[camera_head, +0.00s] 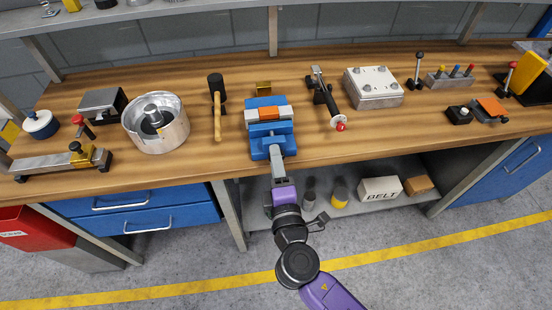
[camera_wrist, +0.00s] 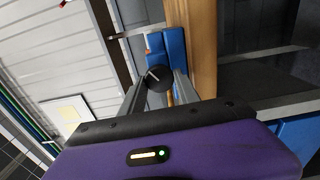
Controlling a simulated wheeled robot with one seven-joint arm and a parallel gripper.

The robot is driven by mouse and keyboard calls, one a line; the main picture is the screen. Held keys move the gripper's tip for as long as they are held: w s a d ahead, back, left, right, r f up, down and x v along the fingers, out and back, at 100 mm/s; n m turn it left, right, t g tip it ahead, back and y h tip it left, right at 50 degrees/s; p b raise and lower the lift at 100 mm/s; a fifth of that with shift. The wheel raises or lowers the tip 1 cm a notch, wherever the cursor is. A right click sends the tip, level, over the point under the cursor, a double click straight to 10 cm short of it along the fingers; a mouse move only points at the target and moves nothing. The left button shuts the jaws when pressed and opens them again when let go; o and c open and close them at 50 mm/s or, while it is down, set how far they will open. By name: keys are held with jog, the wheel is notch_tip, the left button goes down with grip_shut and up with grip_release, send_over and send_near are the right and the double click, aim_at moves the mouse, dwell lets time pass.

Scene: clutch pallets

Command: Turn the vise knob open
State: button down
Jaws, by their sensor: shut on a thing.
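The blue vise (camera_head: 266,133) stands on the wooden bench near its front edge. An orange block (camera_head: 268,113) sits between its grey jaw faces. My gripper (camera_head: 276,153) reaches up from below to the front end of the vise. In the wrist view the vise's dark round knob (camera_wrist: 157,80) lies between the two fingers of my gripper (camera_wrist: 158,86), which are closed on it. Behind it the blue vise body (camera_wrist: 155,43) shows. In the head view the knob is hidden by my gripper.
A red-tipped lever clamp (camera_head: 326,98) and a bolted metal block (camera_head: 373,87) stand to the right. Below the bench, a shelf (camera_head: 359,205) holds boxes near my wrist.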

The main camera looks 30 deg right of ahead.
jog(key=n+p, duration=0.4)
jog(key=n, duration=0.7)
jog(key=shift+f, duration=0.2)
jog(key=shift+n, duration=0.3)
jog(key=c, duration=0.9)
grip_release()
